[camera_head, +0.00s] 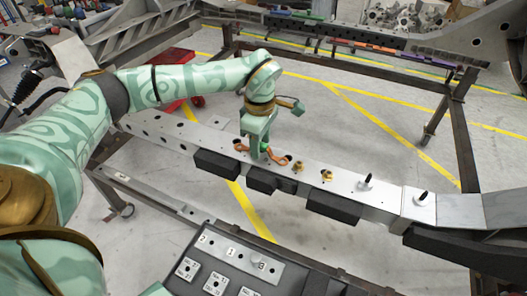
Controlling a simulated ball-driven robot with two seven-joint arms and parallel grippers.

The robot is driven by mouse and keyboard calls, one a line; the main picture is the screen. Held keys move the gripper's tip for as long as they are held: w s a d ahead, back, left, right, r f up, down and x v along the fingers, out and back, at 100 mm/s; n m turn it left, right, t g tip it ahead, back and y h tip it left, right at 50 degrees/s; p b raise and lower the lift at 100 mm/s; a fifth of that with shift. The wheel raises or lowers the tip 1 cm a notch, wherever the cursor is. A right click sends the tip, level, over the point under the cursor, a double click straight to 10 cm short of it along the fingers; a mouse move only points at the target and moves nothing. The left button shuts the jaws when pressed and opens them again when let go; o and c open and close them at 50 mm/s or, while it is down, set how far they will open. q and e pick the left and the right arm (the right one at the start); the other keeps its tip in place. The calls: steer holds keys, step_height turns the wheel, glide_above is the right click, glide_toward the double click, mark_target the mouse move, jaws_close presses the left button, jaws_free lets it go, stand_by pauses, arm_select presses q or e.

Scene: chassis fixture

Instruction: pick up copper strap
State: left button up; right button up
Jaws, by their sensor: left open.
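The orange copper strap (278,159) lies on top of the long grey metal beam (335,179), near its middle. Its ends show on both sides of my left gripper (257,152), one toward the left and one toward the right. My left gripper points down right at the strap, with its fingers open. The fingers hide the middle of the strap, and I cannot tell whether they touch it. My right gripper does not show.
Two brass fittings (298,166) and two black pegs (367,182) stand on the beam to the right. Black blocks (333,206) are on its near side. A dark panel with numbered plates (214,284) is in front. A red cart (178,66) stands behind my left arm.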

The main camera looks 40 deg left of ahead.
arm_select(q)
steer(key=shift+r, duration=0.1)
jaws_close()
